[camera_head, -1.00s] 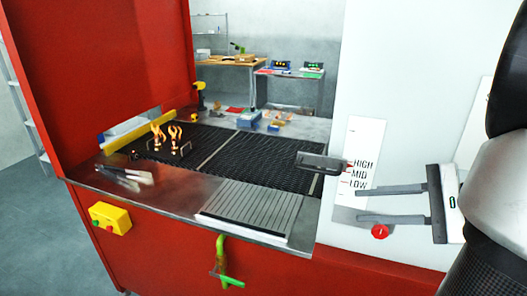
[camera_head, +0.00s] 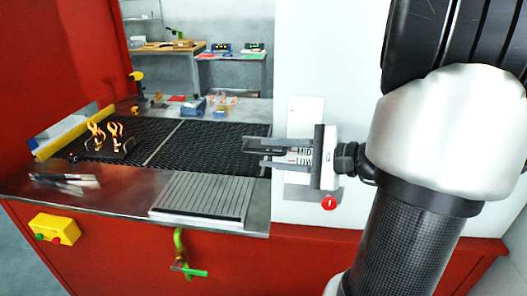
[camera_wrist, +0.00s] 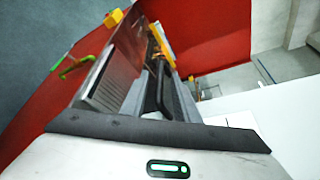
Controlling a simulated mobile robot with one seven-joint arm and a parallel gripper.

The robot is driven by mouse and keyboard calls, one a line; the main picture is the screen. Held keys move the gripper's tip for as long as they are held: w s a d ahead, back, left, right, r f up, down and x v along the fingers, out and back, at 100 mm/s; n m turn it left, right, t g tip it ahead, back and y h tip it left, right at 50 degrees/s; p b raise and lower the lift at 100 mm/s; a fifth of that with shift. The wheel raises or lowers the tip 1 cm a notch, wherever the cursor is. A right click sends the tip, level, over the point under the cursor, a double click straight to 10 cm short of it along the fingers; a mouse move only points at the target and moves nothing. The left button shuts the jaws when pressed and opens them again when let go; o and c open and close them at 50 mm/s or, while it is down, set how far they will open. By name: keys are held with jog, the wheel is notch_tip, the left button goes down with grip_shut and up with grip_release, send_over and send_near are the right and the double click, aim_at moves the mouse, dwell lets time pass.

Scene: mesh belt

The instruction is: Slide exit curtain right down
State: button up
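The white panel (camera_head: 298,115) on the right carries a scale plate with level words, now partly covered by my gripper; MID and LOW show in part. A dark grey handle (camera_head: 259,146) juts left from it, over the right end of the black mesh belt (camera_head: 215,136). I take this handle to be the exit curtain's. My gripper (camera_head: 270,154) points left at the handle, its two fingers apart, one above the other. In the wrist view a dark bar, likely the handle (camera_wrist: 165,92), shows between the fingers. I cannot tell whether they touch it.
A red knob (camera_head: 329,203) sits just below my gripper on the panel. A ridged grey plate (camera_head: 203,196) and tongs (camera_head: 65,181) lie on the front metal ledge. A green clamp (camera_head: 181,255) hangs at the front.

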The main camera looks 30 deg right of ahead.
jog(key=shift+x, duration=1.4)
grip_shut()
jog(key=shift+f, duration=0.1)
notch_tip(320, 180, down, 10)
jog(key=b, duration=0.9)
jog(key=shift+f+b, duration=0.2)
jog(key=shift+b, duration=0.2)
jog(key=shift+s, duration=0.1)
grip_release()
